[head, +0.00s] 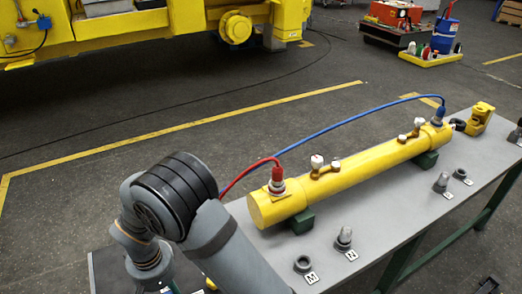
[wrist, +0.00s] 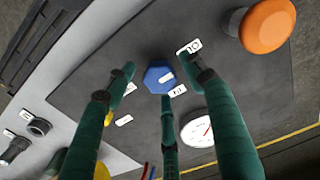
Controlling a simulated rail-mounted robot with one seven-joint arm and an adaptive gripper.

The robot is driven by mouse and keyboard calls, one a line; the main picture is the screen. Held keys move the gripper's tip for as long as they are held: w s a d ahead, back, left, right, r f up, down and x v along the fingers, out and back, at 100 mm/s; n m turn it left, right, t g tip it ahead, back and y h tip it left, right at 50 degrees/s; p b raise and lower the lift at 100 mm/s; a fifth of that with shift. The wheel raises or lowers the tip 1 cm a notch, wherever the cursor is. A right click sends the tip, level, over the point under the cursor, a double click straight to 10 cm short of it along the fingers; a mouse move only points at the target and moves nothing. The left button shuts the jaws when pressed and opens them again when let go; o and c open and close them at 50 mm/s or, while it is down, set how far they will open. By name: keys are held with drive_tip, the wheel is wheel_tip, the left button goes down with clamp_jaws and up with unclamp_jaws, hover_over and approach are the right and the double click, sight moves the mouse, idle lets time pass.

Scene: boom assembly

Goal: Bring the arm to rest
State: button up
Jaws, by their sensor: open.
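My gripper (wrist: 164,86) shows in the wrist view with its three green fingers spread apart, open and empty. The fingertips stand around a blue knob (wrist: 158,76) on a dark panel (wrist: 140,45). I cannot tell whether any fingertip touches the knob. In the head view my arm (head: 178,195) comes in from the bottom and bends down at the lower left, over the corner of the dark panel (head: 105,270). My fingers are almost wholly out of that view.
An orange button (wrist: 267,26) and a white dial (wrist: 197,128) sit on the panel. A yellow cylinder (head: 365,172) with red and blue hoses lies on green supports on the grey bench (head: 385,220). Fittings (head: 344,238) stand along its front. Open floor lies behind.

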drive_tip(key=m+p, duration=0.1)
drive_tip(key=m, duration=0.1)
drive_tip(key=m+p, duration=0.1)
drive_tip(key=m, duration=0.2)
drive_tip(key=shift+s+r+m, duration=0.1)
drive_tip(key=shift+r+m, duration=0.1)
drive_tip(key=shift+m, duration=0.1)
drive_tip(key=m+p, duration=0.3)
drive_tip(key=m, duration=0.1)
drive_tip(key=shift+m, duration=0.4)
drive_tip(key=shift+a+r, duration=0.1)
drive_tip(key=shift+r, duration=0.1)
drive_tip(key=shift+r+b, duration=0.35)
drive_tip(key=shift+r, duration=0.4)
drive_tip(key=shift+r, duration=0.15)
